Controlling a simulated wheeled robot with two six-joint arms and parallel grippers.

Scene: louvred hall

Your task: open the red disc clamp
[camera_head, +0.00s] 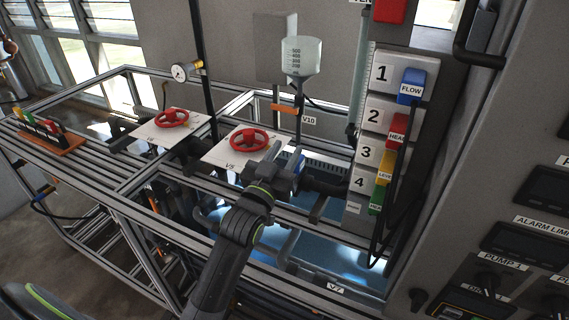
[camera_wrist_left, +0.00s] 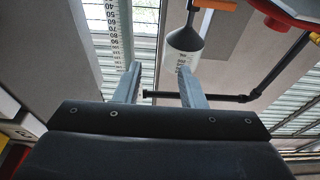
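Two red disc-shaped handwheels lie on white plates: the back-left one (camera_head: 172,118) and the nearer one (camera_head: 249,138), whose plate is marked V5 or similar. I cannot tell which part, if any, is the red disc clamp. Part of a red disc (camera_wrist_left: 285,12) shows at the top right of the left wrist view. My left gripper (camera_head: 298,162) is just right of the nearer handwheel, apart from its rim. In the left wrist view its two fingers (camera_wrist_left: 160,88) stand apart with nothing between them. My right gripper is in neither view.
A numbered panel with coloured tags (camera_head: 373,120) stands to the right. Metal rails (camera_head: 110,200) frame the bench, and a black pipe (camera_head: 325,184) runs right of my gripper.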

